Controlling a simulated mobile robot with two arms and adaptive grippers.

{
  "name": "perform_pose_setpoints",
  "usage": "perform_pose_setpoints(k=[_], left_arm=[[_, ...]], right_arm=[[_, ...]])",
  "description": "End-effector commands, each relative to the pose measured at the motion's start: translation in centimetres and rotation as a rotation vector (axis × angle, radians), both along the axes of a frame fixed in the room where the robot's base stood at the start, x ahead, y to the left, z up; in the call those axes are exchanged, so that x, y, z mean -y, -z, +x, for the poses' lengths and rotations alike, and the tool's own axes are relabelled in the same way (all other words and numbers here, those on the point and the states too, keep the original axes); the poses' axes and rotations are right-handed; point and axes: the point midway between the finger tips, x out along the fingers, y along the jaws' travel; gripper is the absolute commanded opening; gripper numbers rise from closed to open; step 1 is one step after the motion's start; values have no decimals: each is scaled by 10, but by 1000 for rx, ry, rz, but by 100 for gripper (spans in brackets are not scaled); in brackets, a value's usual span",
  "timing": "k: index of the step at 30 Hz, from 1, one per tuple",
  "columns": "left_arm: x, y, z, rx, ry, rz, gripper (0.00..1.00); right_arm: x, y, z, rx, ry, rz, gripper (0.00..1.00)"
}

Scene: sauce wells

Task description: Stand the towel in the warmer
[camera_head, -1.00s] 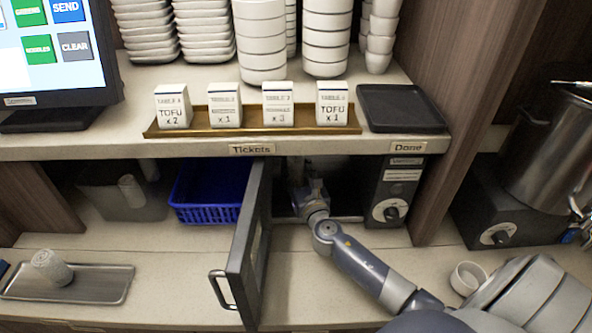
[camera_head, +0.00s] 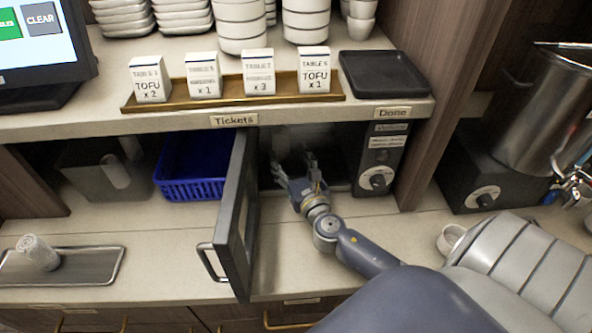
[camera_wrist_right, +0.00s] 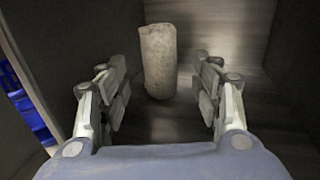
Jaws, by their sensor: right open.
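A rolled pale towel (camera_wrist_right: 158,62) stands upright on the metal floor inside the warmer in the right wrist view. My right gripper (camera_head: 295,165) is open at the mouth of the warmer. Its fingers are spread on either side of the towel's line, with a gap to it on both sides. The warmer (camera_head: 377,168) is a dark box under the shelf, with a knob panel on its right. Its door (camera_head: 237,205) is swung open towards me. Another rolled towel (camera_head: 38,252) leans on a metal tray (camera_head: 92,265) at the left. My left gripper is not in view.
A blue basket (camera_head: 190,185) and a grey bin (camera_head: 90,178) sit left of the door. The shelf above holds a ticket rail (camera_head: 230,101) and a black tray (camera_head: 385,75). A small white cup (camera_head: 448,238) stands at the right, beside my arm. The counter before the warmer is clear.

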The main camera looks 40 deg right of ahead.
Motion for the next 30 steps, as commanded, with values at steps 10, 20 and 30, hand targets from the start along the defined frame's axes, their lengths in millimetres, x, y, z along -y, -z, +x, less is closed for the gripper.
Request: perform_pose_setpoints(k=[10,20,30], left_arm=[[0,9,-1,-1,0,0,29],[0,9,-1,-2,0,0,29],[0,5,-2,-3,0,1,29]], right_arm=[[-11,0,-43,1,0,-1,59],[-12,-1,-45,1,0,0,59],[-12,-5,-45,1,0,0,59]])
